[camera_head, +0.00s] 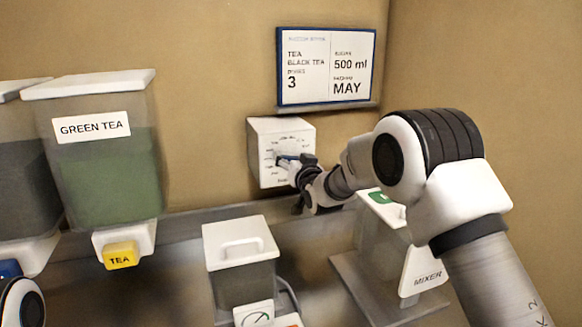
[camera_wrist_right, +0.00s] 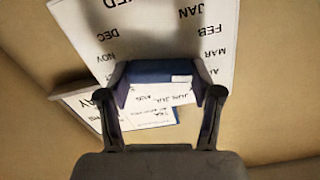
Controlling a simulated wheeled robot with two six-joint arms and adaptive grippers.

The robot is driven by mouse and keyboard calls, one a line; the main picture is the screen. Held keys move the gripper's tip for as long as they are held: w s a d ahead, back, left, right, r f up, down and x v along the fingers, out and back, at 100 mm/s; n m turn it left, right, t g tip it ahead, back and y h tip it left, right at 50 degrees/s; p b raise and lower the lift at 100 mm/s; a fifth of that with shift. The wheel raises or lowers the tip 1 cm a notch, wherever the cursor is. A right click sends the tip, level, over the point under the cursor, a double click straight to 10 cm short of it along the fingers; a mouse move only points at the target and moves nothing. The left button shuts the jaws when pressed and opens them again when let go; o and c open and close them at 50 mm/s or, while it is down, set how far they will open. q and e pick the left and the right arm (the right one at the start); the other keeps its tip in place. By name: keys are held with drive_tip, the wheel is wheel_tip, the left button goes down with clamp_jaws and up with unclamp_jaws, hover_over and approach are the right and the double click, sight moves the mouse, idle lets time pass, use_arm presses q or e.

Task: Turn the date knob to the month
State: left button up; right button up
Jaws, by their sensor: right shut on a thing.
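The date dial (camera_head: 265,132) is a white box on the back wall with month labels in a ring. It fills the upper right wrist view, upside down, with labels such as JAN, FEB and MAR on the right and NOV and DEC on the left. Its knob is a blue bar (camera_wrist_right: 150,73) with a small white mark near its right end there. My right gripper (camera_head: 293,163) reaches the dial from the right. Its two fingers (camera_wrist_right: 165,96) are shut on the bar's ends. I cannot tell exactly which month the mark faces. My left gripper is out of view.
A sign (camera_head: 325,67) above the dial reads black tea, 3, 500 ml and MAY. A green tea dispenser (camera_head: 105,170) with a yellow TEA tab hangs at left. A lidded bucket (camera_head: 241,262) and a mixer (camera_head: 418,270) stand below the dial.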

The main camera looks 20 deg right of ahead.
drive_tip(key=m+b, duration=0.1)
drive_tip(key=m, duration=0.2)
drive_tip(key=shift+d+f+m+b, duration=0.1)
drive_tip(key=shift+f+m+b, duration=0.05)
drive_tip(key=shift+m+b, duration=0.7)
drive_tip(key=shift+m, duration=1.45)
drive_tip(key=o, duration=1.1)
drive_tip(key=shift+o, duration=0.2)
drive_tip(key=s, duration=1.2)
drive_tip(key=shift+d, duration=0.25)
